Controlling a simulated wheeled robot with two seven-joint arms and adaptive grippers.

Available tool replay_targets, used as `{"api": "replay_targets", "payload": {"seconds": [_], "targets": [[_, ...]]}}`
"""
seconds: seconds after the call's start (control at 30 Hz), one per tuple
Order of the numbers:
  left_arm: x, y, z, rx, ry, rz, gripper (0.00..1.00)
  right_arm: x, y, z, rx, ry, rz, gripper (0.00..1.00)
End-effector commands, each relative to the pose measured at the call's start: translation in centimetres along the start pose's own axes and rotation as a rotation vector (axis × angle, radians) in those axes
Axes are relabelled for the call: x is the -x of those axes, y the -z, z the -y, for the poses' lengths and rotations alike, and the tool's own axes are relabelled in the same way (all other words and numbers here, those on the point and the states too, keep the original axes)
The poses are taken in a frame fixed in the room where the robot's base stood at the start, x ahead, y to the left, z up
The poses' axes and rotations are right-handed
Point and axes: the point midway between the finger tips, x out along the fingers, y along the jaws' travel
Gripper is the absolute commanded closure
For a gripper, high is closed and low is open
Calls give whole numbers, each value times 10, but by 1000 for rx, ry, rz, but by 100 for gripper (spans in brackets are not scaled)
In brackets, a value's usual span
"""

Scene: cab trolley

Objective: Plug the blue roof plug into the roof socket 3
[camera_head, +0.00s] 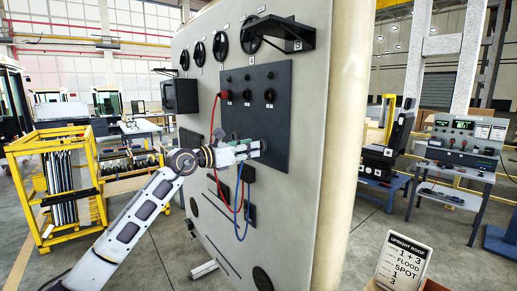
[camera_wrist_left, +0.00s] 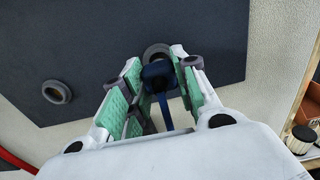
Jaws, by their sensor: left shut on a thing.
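The blue roof plug (camera_wrist_left: 157,75) is between the green-padded fingers of my left gripper (camera_wrist_left: 160,80), which is shut on it. Its blue cable (camera_head: 237,210) hangs down from the gripper in the head view. The left gripper (camera_head: 252,148) is close to the lower right part of the dark panel (camera_head: 280,125). In the left wrist view a round socket ring (camera_wrist_left: 155,50) shows right behind the plug, partly hidden by it. I cannot tell whether the plug touches or enters it. Another ring (camera_wrist_left: 56,92) is to the left. No socket number is readable. My right gripper is not in view.
A red plug (camera_head: 224,95) with a red cable sits at the panel's upper left. A black shelf (camera_head: 280,30) juts out above the panel. Dark boxes (camera_head: 247,174) are below the gripper.

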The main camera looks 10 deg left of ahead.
Motion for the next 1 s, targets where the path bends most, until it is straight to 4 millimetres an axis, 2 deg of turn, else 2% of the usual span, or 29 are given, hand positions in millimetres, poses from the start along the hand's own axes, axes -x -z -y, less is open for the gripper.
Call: {"api": "replay_targets", "payload": {"seconds": [1.0], "targets": [[25, 0, -1, 0, -1, 1, 100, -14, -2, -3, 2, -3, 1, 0]]}}
